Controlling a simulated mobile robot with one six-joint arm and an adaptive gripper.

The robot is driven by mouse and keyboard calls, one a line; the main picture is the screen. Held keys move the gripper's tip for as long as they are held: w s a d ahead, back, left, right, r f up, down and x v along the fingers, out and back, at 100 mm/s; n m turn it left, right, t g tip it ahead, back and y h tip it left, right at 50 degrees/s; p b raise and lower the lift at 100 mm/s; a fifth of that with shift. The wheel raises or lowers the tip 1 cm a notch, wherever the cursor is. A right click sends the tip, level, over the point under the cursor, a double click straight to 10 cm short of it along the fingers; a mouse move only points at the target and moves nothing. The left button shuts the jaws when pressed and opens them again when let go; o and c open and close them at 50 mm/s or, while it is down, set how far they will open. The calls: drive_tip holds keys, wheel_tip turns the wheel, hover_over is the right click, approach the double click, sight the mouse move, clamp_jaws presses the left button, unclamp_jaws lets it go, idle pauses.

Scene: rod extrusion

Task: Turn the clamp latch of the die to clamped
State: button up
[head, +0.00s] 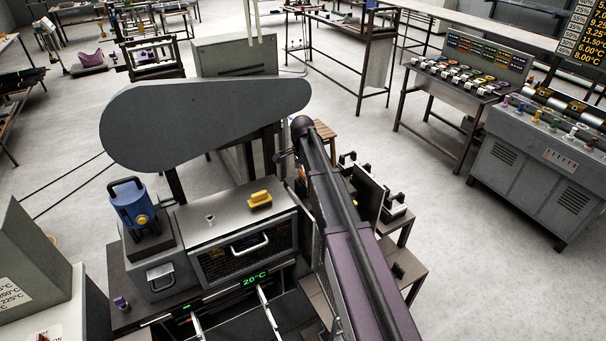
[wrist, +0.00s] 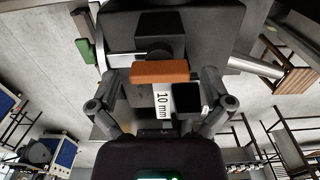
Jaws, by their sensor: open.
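In the wrist view an orange-brown bar (wrist: 160,72), which looks like the clamp latch, lies crosswise in front of a dark block with a round black knob behind it. Below the bar is a dark die body with a white "10 mm" label (wrist: 162,100). My gripper (wrist: 160,80) is open, with one finger on each side of the bar. The bar spans much of the gap; I cannot tell whether either finger touches it. In the head view my purple arm reaches up past the machine's right side, and the gripper and die are hidden there.
The grey machine (head: 160,120) stands left of my arm, with a yellow block (head: 260,199) and a blue device (head: 139,211) on it. Black-handled parts (head: 396,206) rest on a stand right of my arm. Open floor lies farther right, before a grey console (head: 535,170).

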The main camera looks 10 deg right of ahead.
drive_tip(key=c, duration=1)
drive_tip(key=shift+c, duration=0.2)
drive_tip(key=shift+n, duration=0.5)
drive_tip(key=n, duration=1.2)
drive_tip(key=shift+n, duration=0.3)
drive_tip(key=n, duration=0.4)
drive_tip(key=shift+n, duration=0.3)
